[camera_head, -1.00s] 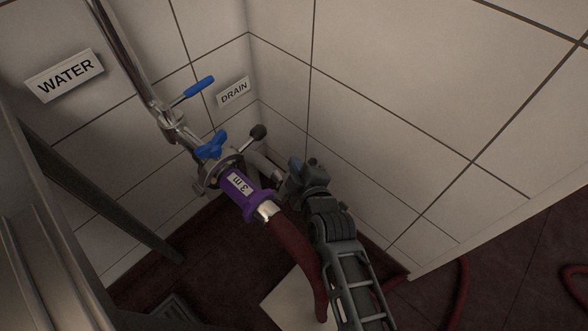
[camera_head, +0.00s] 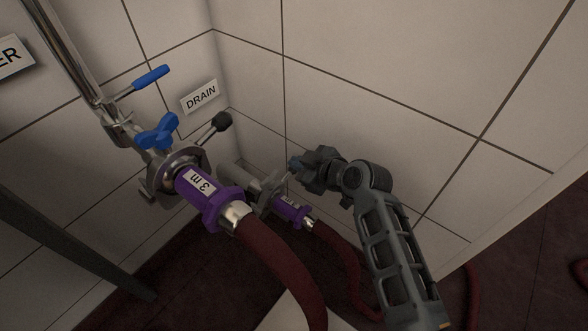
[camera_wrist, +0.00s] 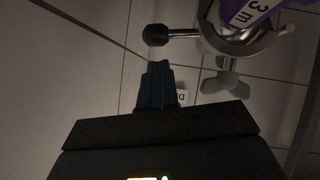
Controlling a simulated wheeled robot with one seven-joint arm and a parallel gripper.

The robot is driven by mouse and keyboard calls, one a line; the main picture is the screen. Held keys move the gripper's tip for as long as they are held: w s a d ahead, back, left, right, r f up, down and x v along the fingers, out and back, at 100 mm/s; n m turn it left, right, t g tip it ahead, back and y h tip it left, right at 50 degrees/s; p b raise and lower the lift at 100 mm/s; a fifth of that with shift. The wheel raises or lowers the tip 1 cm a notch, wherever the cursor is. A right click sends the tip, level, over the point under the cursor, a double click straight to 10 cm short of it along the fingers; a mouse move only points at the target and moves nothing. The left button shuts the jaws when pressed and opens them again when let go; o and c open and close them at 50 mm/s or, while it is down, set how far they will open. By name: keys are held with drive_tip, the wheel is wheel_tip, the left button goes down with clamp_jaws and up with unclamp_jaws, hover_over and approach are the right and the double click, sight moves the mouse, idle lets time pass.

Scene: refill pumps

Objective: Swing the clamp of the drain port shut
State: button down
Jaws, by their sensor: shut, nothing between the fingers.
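The drain port (camera_head: 238,176) is a grey pipe end low in the corner, partly hidden behind the water hose coupling. Its grey clamp (camera_head: 265,190) sits where a purple hose end (camera_head: 290,211) meets it. The wrist view shows the clamp's metal ring and grey wing nut (camera_wrist: 224,82), with the purple "3 m" hose end (camera_wrist: 248,12) above. I cannot tell how far the clamp is closed. My gripper (camera_head: 295,164) is shut and empty, just right of the clamp. In the wrist view its fingertips (camera_wrist: 160,66) lie left of the wing nut, with a gap between.
The water coupling (camera_head: 205,190), with blue wing nut (camera_head: 158,131) and blue lever (camera_head: 150,77), stands left and in front. A black-knobbed lever (camera_head: 221,121) rises below the DRAIN sign (camera_head: 201,96). Tiled walls close the corner; red hoses (camera_head: 275,260) run to the floor.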

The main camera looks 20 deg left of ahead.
drive_tip(key=shift+w+d+f+m+g+b, duration=0.1)
drive_tip(key=shift+w+f+m+g+b, duration=0.15)
drive_tip(key=shift+f+b, duration=0.25)
drive_tip(key=shift+w+d+f+m+g+b, duration=0.1)
drive_tip(key=shift+w+f+m+g+b, duration=0.15)
drive_tip(key=shift+f, duration=0.35)
